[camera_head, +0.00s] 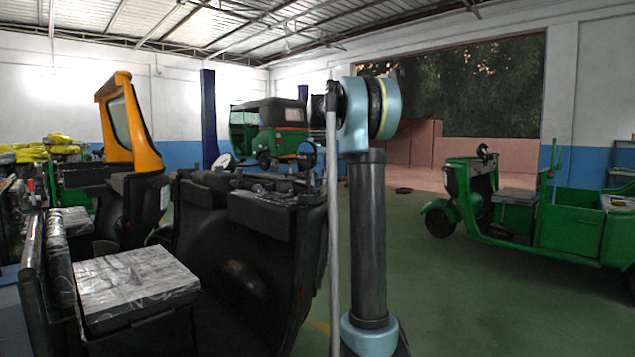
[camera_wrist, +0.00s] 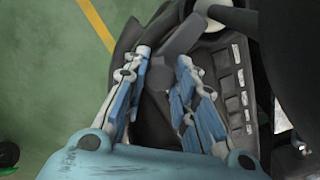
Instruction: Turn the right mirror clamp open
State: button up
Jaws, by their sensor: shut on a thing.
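My gripper (camera_wrist: 163,66) shows in the wrist view, its two blue-padded fingers closed around a dark grey piece, which I take for the right mirror clamp (camera_wrist: 165,75). The fingers stand apart by the width of that piece, and their tips reach its upper part. The clamp is dark against dark parts, so its outline and turn angle are hard to tell. A pale round part (camera_wrist: 205,14) lies just beyond the fingertips. In the head view my gripper is hidden.
A dark panel with a row of pale rectangles (camera_wrist: 237,90) lies close right of my gripper.

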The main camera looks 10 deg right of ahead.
jog(key=n, duration=0.8)
jog(key=shift+n, duration=0.4)
jog(key=n, duration=0.4)
jog(key=shift+n, duration=1.9)
jog(key=shift+w, duration=0.1)
jog(key=o, duration=1.1)
